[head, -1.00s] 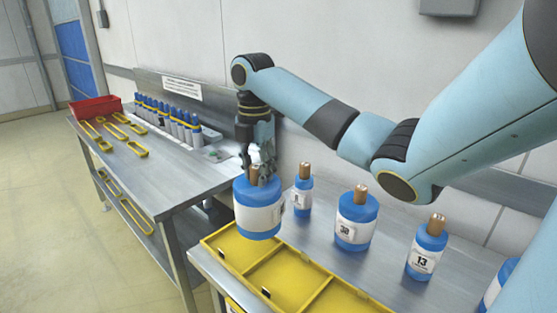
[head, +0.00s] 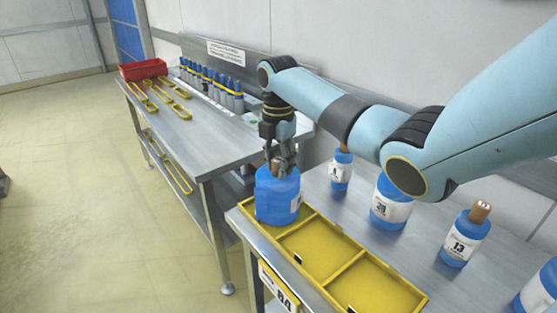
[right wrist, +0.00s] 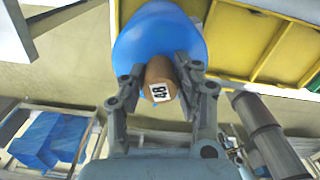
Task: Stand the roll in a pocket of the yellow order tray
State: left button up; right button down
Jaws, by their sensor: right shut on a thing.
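A wide blue roll (head: 277,196) with a white label and a brown core hangs upright in my right gripper (head: 282,163). In the right wrist view, the fingers of the right gripper (right wrist: 160,78) are shut on the core of the roll (right wrist: 150,38), whose end reads 48. In the head view the roll covers the far left pocket of the yellow order tray (head: 329,249). I cannot tell whether its base is inside the pocket or just above it. The other visible pockets are empty. The tray also shows in the right wrist view (right wrist: 243,42). My left gripper is out of view.
Several other blue rolls stand behind the tray, including a slim one (head: 340,171), a wide one (head: 391,205) and one marked 13 (head: 465,238). A second bench with a red bin (head: 143,69), yellow frames and a row of bottles (head: 212,83) is at the left.

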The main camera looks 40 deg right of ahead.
jog(key=shift+w, duration=0.1)
jog(key=c, duration=1)
grip_release()
jog(key=shift+f, duration=0.1)
notch_tip(320, 180, up, 9)
jog(key=shift+r+b, duration=0.15)
jog(key=shift+b, duration=0.2)
notch_tip(320, 180, up, 3)
jog(key=shift+p, duration=0.75)
